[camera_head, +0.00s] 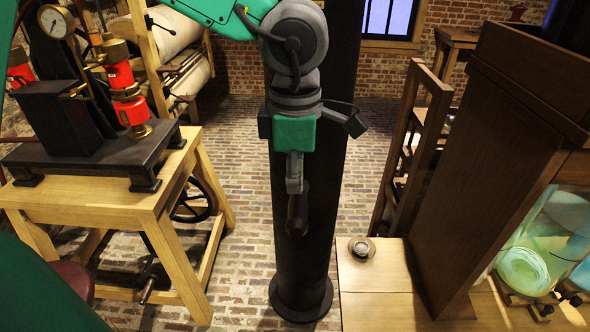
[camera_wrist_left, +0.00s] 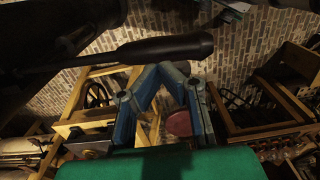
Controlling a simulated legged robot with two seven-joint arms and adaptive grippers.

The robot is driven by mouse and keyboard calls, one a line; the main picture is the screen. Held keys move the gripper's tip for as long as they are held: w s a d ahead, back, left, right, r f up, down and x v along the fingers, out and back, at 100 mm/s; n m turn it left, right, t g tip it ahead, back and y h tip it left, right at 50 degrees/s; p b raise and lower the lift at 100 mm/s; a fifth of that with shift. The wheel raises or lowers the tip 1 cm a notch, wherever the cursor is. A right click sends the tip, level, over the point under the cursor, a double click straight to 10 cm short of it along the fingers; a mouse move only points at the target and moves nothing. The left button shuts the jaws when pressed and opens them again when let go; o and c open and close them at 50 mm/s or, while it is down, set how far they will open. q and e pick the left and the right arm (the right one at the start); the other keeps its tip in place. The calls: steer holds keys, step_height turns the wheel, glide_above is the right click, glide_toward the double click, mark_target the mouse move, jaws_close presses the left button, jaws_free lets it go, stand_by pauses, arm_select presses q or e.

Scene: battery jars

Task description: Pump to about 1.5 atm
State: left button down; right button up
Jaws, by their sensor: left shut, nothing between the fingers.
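The pressure gauge (camera_head: 52,21) with a white round dial is at the upper left of the head view; its reading is too small to tell. It is by the pump machine (camera_head: 70,125), which has red cylinders (camera_head: 125,90) and stands on a wooden frame. My left gripper (camera_head: 296,188) is in the middle of the head view, pointing down, well right of the machine. In the left wrist view its fingers (camera_wrist_left: 160,72) come together at the tips, shut and empty. A dark handle (camera_head: 297,214) shows just below the fingertips; it also crosses the left wrist view (camera_wrist_left: 165,48). My right gripper is not in view.
A wooden frame (camera_head: 150,205) carries the machine. A dark column (camera_head: 320,255) stands behind my gripper. At the right are a light wooden top (camera_head: 372,285) with a small round metal piece (camera_head: 362,248), a tall dark cabinet (camera_head: 500,130) and glass jars (camera_head: 540,250). Brick floor lies open between.

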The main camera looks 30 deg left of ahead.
mark_target(295, 202)
arm_select(q)
steer(key=shift+d+r, duration=0.1)
steer(key=shift+d, duration=0.7)
steer(key=shift+d+f, duration=0.15)
steer(key=shift+f, duration=0.25)
step_height(295, 202, down, 14)
steer(key=b, duration=0.5)
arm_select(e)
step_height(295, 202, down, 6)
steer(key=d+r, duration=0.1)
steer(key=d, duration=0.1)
arm_select(q)
steer(key=r+p, duration=0.2)
steer(key=a+r+p, duration=0.1)
steer(key=r+p, duration=0.3)
steer(key=r, duration=0.1)
steer(key=shift+a+r, duration=0.1)
steer(key=shift+a, duration=0.25)
steer(key=r, duration=0.7)
steer(key=shift+d+r, duration=0.3)
steer(key=shift+d, duration=0.1)
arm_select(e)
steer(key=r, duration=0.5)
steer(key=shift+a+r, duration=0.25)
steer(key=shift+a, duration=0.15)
arm_select(q)
steer(key=shift+a, duration=0.3)
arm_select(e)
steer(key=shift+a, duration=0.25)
